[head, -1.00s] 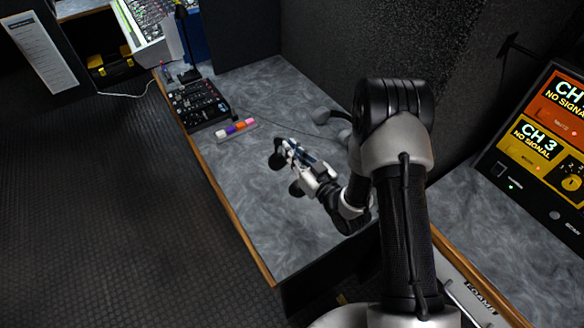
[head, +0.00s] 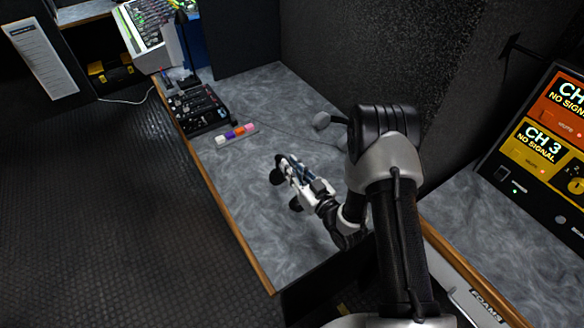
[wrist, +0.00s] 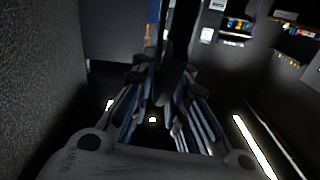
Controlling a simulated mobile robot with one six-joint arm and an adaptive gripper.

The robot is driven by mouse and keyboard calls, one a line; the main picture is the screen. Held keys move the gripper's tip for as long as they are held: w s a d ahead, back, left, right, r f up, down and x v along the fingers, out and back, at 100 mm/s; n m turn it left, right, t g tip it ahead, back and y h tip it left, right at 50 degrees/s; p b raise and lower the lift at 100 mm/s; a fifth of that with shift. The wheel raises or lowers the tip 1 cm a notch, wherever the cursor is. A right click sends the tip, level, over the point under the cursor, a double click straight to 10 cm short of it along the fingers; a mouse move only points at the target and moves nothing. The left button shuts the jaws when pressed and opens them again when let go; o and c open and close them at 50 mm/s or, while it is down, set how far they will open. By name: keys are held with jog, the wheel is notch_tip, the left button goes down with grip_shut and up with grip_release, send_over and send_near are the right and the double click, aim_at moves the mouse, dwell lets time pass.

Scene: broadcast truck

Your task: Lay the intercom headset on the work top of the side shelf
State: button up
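The intercom headset (head: 277,177) is dark, with two round ear cups showing on the near-left side of my gripper (head: 290,170) in the head view. My gripper is shut on it. In the wrist view, the dark headset (wrist: 181,40) stands between the blue-grey fingers of my gripper (wrist: 165,95); its far parts are dim. The work top (head: 245,215) is a grey marbled surface with a wooden front edge. My gripper and the headset are over its near half; I cannot tell the height of the gap beneath.
A black mixer (head: 200,108) and a strip of coloured blocks (head: 237,134) sit farther back on the top. A desk lamp (head: 184,50) stands behind them. A dark wall (head: 345,60) bounds the right side. An orange and yellow panel (head: 540,145) is at right. The top's left-middle is clear.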

jog(key=shift+o, duration=1.1)
